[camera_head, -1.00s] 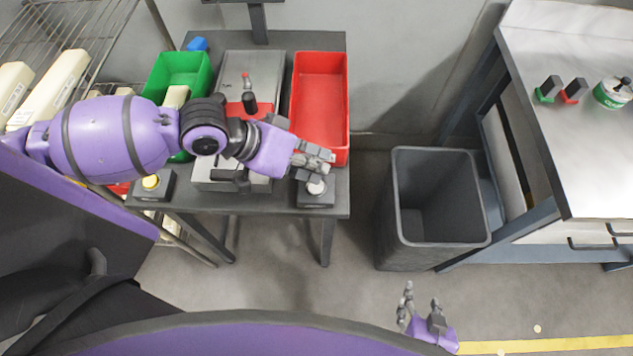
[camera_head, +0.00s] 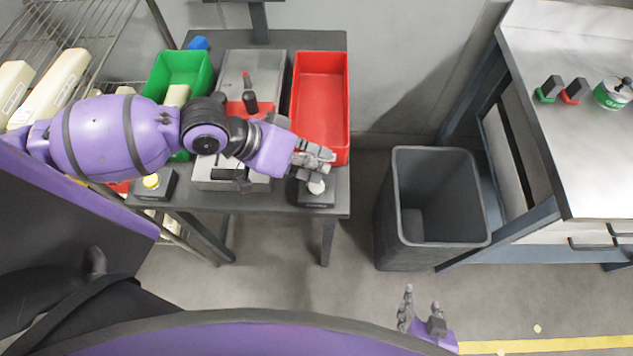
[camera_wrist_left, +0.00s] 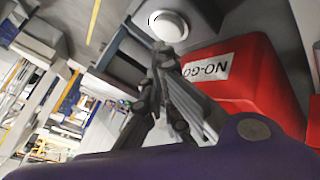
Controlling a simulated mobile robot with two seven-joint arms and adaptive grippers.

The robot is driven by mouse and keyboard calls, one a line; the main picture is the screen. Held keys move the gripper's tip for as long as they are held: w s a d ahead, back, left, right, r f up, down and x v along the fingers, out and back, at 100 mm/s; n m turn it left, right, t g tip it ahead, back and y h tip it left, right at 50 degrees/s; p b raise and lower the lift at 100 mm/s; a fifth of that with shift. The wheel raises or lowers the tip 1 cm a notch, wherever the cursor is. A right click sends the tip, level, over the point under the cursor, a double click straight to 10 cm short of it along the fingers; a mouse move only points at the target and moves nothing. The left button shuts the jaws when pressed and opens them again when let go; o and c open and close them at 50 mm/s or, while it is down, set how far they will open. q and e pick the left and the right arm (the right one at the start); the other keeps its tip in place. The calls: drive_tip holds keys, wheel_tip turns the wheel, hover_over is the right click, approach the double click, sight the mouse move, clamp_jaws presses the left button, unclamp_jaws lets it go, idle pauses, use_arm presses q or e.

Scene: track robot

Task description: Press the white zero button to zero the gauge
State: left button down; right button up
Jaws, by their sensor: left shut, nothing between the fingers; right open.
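The white zero button (camera_head: 316,187) sits on a dark box (camera_head: 317,199) at the table's front right corner. It also shows at the top of the left wrist view (camera_wrist_left: 168,25). My left gripper (camera_head: 326,158) is shut and empty, just behind and above the button in the head view. Its fingertips (camera_wrist_left: 160,52) appear close to the button in the left wrist view; I cannot tell whether they touch it. The gauge (camera_head: 231,172) is partly hidden under my left arm. My right gripper (camera_head: 422,305) is open and empty at the bottom, away from the table.
A red bin (camera_head: 321,95) marked NO-GO stands behind the button, and a green bin (camera_head: 180,70) is at the left. A grey waste bin (camera_head: 437,205) stands right of the table.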

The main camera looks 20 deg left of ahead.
use_arm(q)
drive_tip(key=shift+f, duration=0.1)
drive_tip(key=shift+f, duration=0.35)
drive_tip(key=shift+f, duration=0.1)
idle(0.5)
